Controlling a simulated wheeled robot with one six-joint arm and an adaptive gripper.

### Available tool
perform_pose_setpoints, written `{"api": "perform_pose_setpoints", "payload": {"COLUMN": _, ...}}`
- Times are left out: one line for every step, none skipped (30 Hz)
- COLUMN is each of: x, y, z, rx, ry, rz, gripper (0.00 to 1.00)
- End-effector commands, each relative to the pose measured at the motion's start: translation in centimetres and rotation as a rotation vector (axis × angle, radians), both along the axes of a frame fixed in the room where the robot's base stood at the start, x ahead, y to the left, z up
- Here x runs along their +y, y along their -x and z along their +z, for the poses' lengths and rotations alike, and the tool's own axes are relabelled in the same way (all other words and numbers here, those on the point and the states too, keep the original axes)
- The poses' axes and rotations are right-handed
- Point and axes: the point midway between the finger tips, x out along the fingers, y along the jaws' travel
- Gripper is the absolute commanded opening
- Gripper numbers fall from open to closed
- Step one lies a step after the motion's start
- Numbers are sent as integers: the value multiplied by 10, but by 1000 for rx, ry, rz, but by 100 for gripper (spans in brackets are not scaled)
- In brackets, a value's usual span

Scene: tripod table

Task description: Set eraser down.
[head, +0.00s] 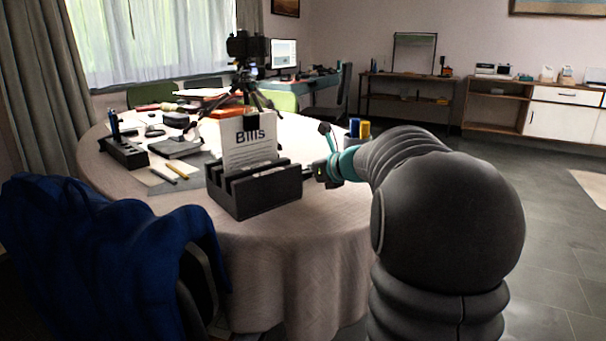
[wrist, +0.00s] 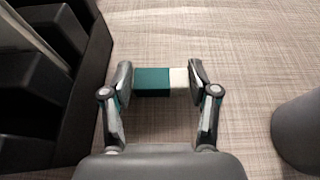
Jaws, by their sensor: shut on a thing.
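The eraser (wrist: 152,82) is a small block with a teal sleeve and a white end. In the wrist view it sits between the two fingertips of my gripper (wrist: 160,80), which is shut on it. The table (wrist: 240,60) with its pale woven cloth lies below. I cannot tell whether the eraser touches the cloth. In the head view my gripper (head: 312,172) is at the right side of the black letter holder, partly hidden behind it and my arm. The eraser is not visible there.
The black letter holder (head: 255,192) with a "Bills" paper (head: 248,143) stands close left of my gripper. A dark rounded object (wrist: 299,130) is at the right of the wrist view. A tripod (head: 246,85) stands farther back. The cloth around the eraser looks clear.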

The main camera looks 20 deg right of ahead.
Motion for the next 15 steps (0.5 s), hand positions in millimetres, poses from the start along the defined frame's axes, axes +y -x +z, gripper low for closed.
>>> {"api": "perform_pose_setpoints", "payload": {"x": 0, "y": 0, "z": 1, "rx": 0, "ry": 0, "rz": 0, "gripper": 30}}
{"api": "perform_pose_setpoints", "payload": {"x": 0, "y": 0, "z": 1, "rx": 0, "ry": 0, "rz": 0, "gripper": 30}}
{"api": "perform_pose_setpoints", "payload": {"x": 0, "y": 0, "z": 1, "rx": 0, "ry": 0, "rz": 0, "gripper": 30}}
{"api": "perform_pose_setpoints", "payload": {"x": 0, "y": 0, "z": 0, "rx": 0, "ry": 0, "rz": 0, "gripper": 30}}
{"api": "perform_pose_setpoints", "payload": {"x": 0, "y": 0, "z": -1, "rx": 0, "ry": 0, "rz": 0, "gripper": 30}}
{"api": "perform_pose_setpoints", "payload": {"x": 0, "y": 0, "z": -3, "rx": 0, "ry": 0, "rz": 0, "gripper": 30}}
{"api": "perform_pose_setpoints", "payload": {"x": 0, "y": 0, "z": -3, "rx": 0, "ry": 0, "rz": 0, "gripper": 30}}
{"api": "perform_pose_setpoints", "payload": {"x": 0, "y": 0, "z": -2, "rx": 0, "ry": 1, "rz": 0, "gripper": 67}}
{"api": "perform_pose_setpoints", "payload": {"x": 0, "y": 0, "z": -2, "rx": 0, "ry": 1, "rz": 0, "gripper": 77}}
{"api": "perform_pose_setpoints", "payload": {"x": 0, "y": 0, "z": -2, "rx": 0, "ry": 1, "rz": 0, "gripper": 84}}
{"api": "perform_pose_setpoints", "payload": {"x": 0, "y": 0, "z": -2, "rx": 0, "ry": 0, "rz": 0, "gripper": 84}}
{"api": "perform_pose_setpoints", "payload": {"x": 0, "y": 0, "z": -2, "rx": 0, "ry": 1, "rz": 0, "gripper": 84}}
{"api": "perform_pose_setpoints", "payload": {"x": 0, "y": 0, "z": -2, "rx": 0, "ry": 0, "rz": 0, "gripper": 84}}
{"api": "perform_pose_setpoints", "payload": {"x": 0, "y": 0, "z": -2, "rx": 0, "ry": 1, "rz": 0, "gripper": 84}}
{"api": "perform_pose_setpoints", "payload": {"x": 0, "y": 0, "z": -2, "rx": 0, "ry": 1, "rz": 0, "gripper": 84}}
